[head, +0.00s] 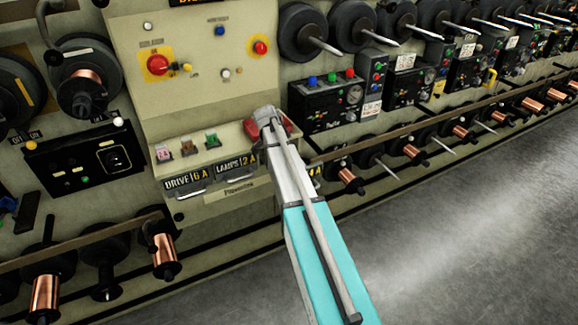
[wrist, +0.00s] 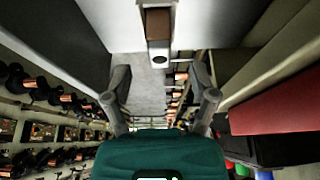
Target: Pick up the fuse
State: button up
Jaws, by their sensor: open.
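Several small fuse-like pieces stand in a row on the ledge of the cream control panel in the head view: a pink one (head: 162,152), an orange-red one (head: 188,147) and a green one (head: 211,139). Labels below read DRIVE 6A (head: 186,180) and LAMPS 2A (head: 236,165). The head view does not show which piece is the task's fuse. My arm reaches up to the right end of this ledge and hides part of it. My gripper (wrist: 160,73) shows in the wrist view with its two fingers spread wide and nothing between them.
A larger red thing (head: 285,124) is partly hidden behind my arm's end. Red buttons (head: 157,65) sit on the panel above. Spools with copper wire (head: 165,257) and spindles stick out along the machine wall. The grey floor (head: 470,230) at right is clear.

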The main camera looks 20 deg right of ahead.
jog(key=shift+f, duration=0.1)
jog(key=shift+b+x, duration=2.4)
jog(key=shift+x, duration=0.1)
jog(key=shift+c, duration=0.2)
grip_shut()
